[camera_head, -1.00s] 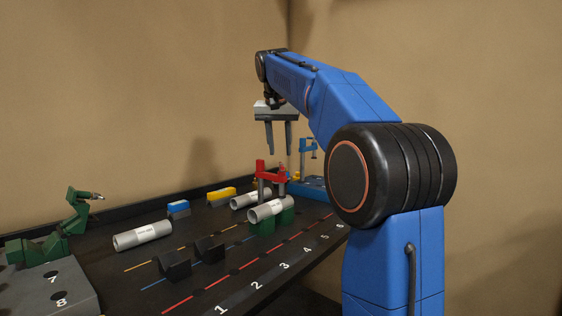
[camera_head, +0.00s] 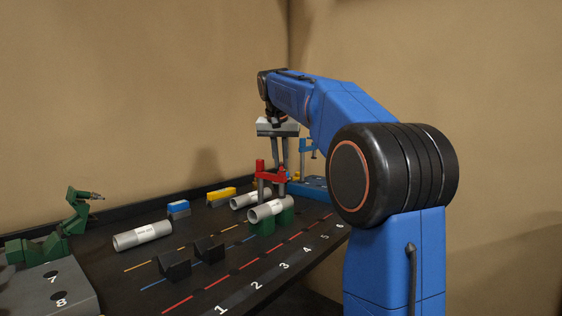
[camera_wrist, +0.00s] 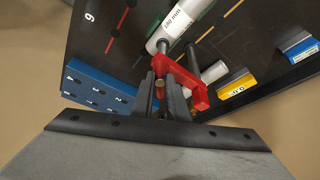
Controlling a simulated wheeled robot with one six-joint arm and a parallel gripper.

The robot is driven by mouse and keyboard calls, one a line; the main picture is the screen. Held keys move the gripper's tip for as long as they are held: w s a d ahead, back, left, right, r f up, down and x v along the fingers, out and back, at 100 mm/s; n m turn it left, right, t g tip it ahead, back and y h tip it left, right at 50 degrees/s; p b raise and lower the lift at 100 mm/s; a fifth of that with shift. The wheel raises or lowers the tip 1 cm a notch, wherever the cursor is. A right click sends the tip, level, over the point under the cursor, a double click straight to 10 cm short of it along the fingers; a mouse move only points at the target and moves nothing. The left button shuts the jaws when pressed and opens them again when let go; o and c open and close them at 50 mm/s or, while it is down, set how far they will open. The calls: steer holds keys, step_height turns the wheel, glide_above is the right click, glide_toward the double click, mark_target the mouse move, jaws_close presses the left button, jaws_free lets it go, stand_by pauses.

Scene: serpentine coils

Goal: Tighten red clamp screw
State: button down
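The red clamp (camera_head: 270,174) stands over the light pipe (camera_head: 270,209) on green supports. My gripper (camera_head: 280,165) points down just above the clamp, with its two fingers close together. In the wrist view the red clamp (camera_wrist: 180,72) lies under the fingertips (camera_wrist: 160,80). The clamp's screw shows a small brownish end (camera_wrist: 159,90) between the two fingers, which appear shut on it. The fingers hide part of the screw.
A blue clamp (camera_head: 306,146) and a blue block (camera_head: 315,184) stand close behind on the right. Another pipe (camera_head: 248,199) and a yellow block (camera_head: 222,194) lie nearby. Black supports (camera_head: 174,265) and a pipe (camera_head: 142,236) lie further left.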

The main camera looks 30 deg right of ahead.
stand_by(0.3)
steer(key=m, duration=0.1)
steer(key=m+h, duration=0.1)
steer(key=m, duration=0.1)
steer(key=shift+w+a+g, duration=0.15)
steer(key=shift+g, duration=0.25)
steer(key=shift+w+m+g, duration=0.1)
steer(key=shift+m+g, duration=0.6)
steer(key=shift+m, duration=1.2)
steer(key=shift+h, duration=0.3)
steer(key=c, duration=1.7)
jaws_free()
steer(key=shift+r, duration=0.15)
steer(key=v, duration=1.1)
steer(key=shift+a+r, duration=0.2)
steer(key=shift+r, duration=0.15)
